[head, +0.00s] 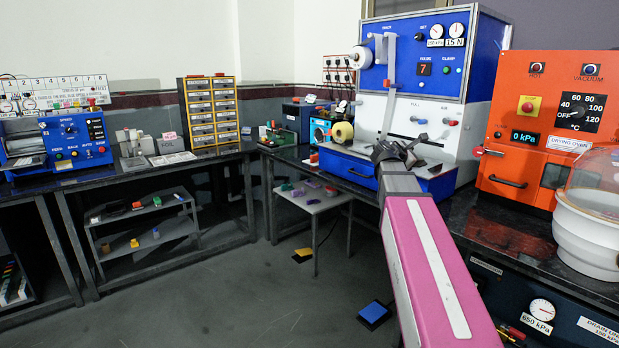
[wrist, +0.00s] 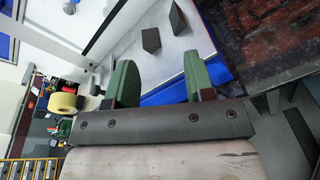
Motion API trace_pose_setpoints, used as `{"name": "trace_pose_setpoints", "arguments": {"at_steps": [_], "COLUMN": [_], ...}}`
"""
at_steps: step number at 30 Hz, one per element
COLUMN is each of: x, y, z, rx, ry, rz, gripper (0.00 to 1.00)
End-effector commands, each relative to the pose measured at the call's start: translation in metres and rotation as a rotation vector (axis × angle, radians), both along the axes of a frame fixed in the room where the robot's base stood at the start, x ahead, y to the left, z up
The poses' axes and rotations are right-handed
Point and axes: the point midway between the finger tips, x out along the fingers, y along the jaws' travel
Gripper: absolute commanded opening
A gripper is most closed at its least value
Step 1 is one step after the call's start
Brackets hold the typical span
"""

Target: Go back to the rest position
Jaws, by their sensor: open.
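My gripper (wrist: 162,80) shows in the wrist view with its two green fingers spread apart and nothing held between them. Beyond the fingers is a pale panel with two dark grey blocks. In the head view my pink and grey arm reaches forward from the lower right. Its dark end (head: 392,152) is in front of the blue and white machine (head: 388,107), above that machine's blue base. The fingertips are too small to make out there. I cannot tell whether the gripper touches the machine.
An orange drying oven (head: 510,183) and a white bowl-shaped vessel (head: 590,232) stand right of my arm. A yellow roll (head: 343,131) is left of its end. A small stool (head: 318,201) stands below. A drawer cabinet (head: 210,112) is on the left bench. Open floor lies front left.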

Motion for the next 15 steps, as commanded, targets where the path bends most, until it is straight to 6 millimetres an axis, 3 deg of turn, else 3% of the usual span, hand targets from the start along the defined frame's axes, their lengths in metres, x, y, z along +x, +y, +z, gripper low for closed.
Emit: {"name": "trace_pose_setpoints", "arguments": {"at_steps": [5,15], "x": [-0.010,-0.063], "y": [0.010,0.053], "z": [-0.058,-0.225], "rx": [0.200,0.802], "ry": [-0.043,-0.150], "rz": [-0.038,-0.308], "gripper": [0.49,0.49]}}
